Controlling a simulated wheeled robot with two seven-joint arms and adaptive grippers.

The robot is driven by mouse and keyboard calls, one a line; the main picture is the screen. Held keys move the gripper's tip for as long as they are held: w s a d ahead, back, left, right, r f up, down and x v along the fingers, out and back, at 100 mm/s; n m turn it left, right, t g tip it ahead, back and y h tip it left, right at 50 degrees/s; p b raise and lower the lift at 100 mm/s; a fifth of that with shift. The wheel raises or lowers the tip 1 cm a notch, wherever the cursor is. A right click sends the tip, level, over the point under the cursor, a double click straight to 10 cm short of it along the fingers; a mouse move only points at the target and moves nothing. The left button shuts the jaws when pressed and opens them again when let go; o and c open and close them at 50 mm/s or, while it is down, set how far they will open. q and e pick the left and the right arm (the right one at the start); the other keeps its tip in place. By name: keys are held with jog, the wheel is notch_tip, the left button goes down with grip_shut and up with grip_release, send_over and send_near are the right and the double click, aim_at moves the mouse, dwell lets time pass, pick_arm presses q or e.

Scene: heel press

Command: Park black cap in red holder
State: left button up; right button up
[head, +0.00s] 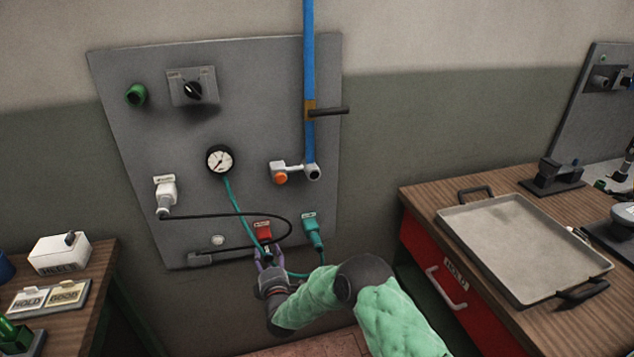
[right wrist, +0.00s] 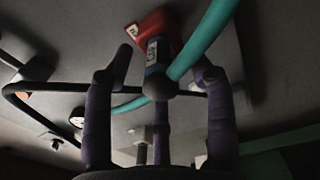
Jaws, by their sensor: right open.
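The red holder (head: 262,229) is on the lower middle of the grey wall panel. It also shows at the top of the right wrist view (right wrist: 153,25). A dark cap with a rounded end (right wrist: 158,86) sits directly below the red holder and appears to be in it; how deep it sits is hidden. My right gripper (head: 269,254) is just below the holder. In the right wrist view its fingers (right wrist: 165,68) are spread apart on both sides of the cap, with gaps visible. My left gripper is not in view.
A teal hose (head: 231,202) runs from the gauge (head: 220,160) down past the holder, close to my fingers. A black cord (head: 225,215) loops nearby from a white fitting (head: 166,190). A teal fitting (head: 311,231) is right of the holder. A tray (head: 515,238) lies on the right bench.

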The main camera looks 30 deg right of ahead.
jog(key=v, duration=0.9)
jog(key=shift+s, duration=0.15)
jog(key=shift+a+f, duration=0.1)
jog(key=s+a+f+m+g+y+p, duration=0.25)
jog(key=s+f+m+g, duration=0.2)
jog(key=f, duration=0.25)
jog(key=s+a+f+m+g+y+p, duration=0.25)
jog(key=s+f+m+g, duration=0.2)
jog(key=f, duration=0.25)
jog(key=s+a+f+m+g+y, duration=0.1)
jog(key=s+a+m+g, duration=0.1)
jog(key=s, duration=0.5)
jog(key=s+a+f+m+g+y+p, duration=0.1)
jog(key=s+a+f+m+g, duration=0.1)
jog(key=s, duration=0.4)
jog(key=s+a+f+m+g+y+p, duration=0.1)
jog(key=s+a+f+m+g, duration=0.1)
jog(key=s+m+g, duration=0.2)
jog(key=s, duration=0.3)
jog(key=shift+s+m, duration=0.3)
jog(key=shift+m, duration=0.1)
